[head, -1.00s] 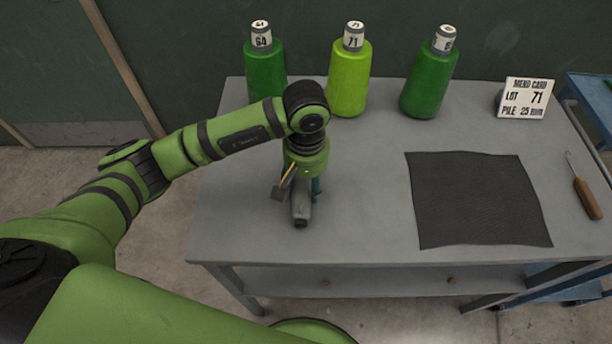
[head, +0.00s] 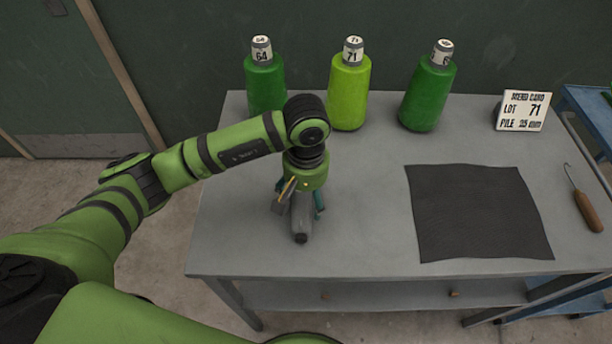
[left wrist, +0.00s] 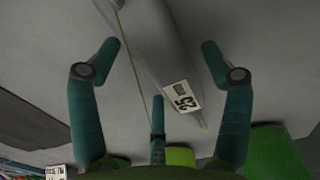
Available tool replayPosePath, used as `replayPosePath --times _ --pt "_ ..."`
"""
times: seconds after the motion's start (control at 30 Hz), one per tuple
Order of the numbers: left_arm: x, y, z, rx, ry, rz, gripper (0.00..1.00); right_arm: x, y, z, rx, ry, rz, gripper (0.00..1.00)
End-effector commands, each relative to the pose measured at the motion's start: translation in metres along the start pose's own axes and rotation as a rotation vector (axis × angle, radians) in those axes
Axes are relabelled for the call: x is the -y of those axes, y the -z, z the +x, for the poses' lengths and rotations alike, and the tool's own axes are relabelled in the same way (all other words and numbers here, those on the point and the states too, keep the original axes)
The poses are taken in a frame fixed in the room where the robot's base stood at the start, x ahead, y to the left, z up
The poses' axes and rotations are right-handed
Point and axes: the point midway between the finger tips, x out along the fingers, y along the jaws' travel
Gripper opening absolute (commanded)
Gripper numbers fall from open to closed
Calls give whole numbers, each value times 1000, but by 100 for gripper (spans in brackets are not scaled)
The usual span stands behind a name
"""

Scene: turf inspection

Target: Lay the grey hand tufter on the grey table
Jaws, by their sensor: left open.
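The grey hand tufter (head: 301,228) is at the left part of the grey table (head: 365,205), its blunt grey end pointing to the front edge. It appears to rest on the tabletop. My left gripper (head: 301,207) is above it, pointing down, and hides its rear part. In the left wrist view the tufter (left wrist: 158,50) runs diagonally between my spread teal fingers (left wrist: 160,47), with visible gaps on both sides. My left gripper is open. My right gripper is not in view.
Green cones (head: 264,85), (head: 348,92) and (head: 428,92) stand along the table's back. A dark cloth square (head: 477,213) lies to the right. A card reading LOT 71 (head: 523,111) and a wooden-handled hook (head: 587,211) are farther right. The tabletop between tufter and cloth is clear.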

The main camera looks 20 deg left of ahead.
Motion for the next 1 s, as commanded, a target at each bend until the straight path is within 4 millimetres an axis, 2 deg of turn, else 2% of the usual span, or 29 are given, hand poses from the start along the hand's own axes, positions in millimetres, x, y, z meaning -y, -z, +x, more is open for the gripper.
replayPosePath --times 0.3,0.5,0.7,1.0 --pt "-1 2 -67 -12 -5 1 79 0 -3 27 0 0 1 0" --pt "0 1 -102 -8 -2 1 79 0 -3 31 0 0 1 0" --pt "0 1 -114 -4 -2 0 79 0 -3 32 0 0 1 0" --pt "0 0 -116 -3 -2 0 79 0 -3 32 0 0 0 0"
